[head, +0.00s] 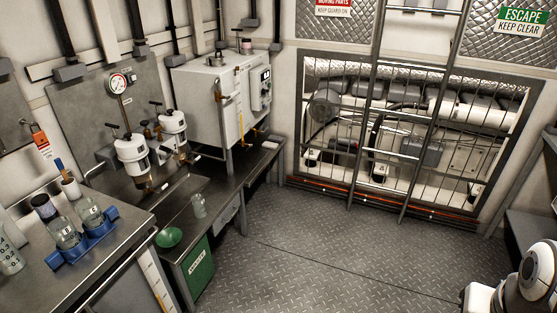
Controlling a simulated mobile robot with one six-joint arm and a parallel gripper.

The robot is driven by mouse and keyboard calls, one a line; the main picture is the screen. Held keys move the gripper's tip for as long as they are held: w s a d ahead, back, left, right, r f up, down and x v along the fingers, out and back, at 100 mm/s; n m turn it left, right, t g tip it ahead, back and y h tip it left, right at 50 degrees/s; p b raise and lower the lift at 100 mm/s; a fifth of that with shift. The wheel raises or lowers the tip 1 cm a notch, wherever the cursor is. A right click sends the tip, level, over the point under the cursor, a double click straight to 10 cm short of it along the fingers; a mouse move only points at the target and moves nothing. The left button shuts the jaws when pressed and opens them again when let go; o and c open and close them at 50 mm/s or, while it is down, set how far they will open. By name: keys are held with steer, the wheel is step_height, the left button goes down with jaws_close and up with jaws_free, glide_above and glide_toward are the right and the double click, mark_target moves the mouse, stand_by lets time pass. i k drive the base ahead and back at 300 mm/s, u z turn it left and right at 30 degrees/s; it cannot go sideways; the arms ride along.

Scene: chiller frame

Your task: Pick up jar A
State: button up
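Two clear glass jars, a nearer one (66,234) and a farther one (90,216), stand in a blue rack (100,243) on the dark bench at the left. Both carry small dark markings that are too small to read, so I cannot tell which is jar A. Another clear glass vessel (199,206) stands alone on the lower counter, with no readable label. My gripper is not in view. Only white rounded parts of my own arm show at the bottom right, far from the jars.
A dotted glass vessel (10,258) stands at the left edge. A dark-topped container (44,207) is behind the rack. A green bowl (169,237) sits on the lower counter above a green bin (195,270). A ladder (365,110) stands at the back. The plate floor (330,250) is clear.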

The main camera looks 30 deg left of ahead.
mark_target(198, 204)
steer(key=u, duration=0.25)
steer(key=i, duration=1.6)
steer(key=u, duration=1.1)
steer(key=i, duration=1.1)
steer(key=u, duration=1.5)
steer(key=i, duration=1.05)
steer(key=u, duration=0.4)
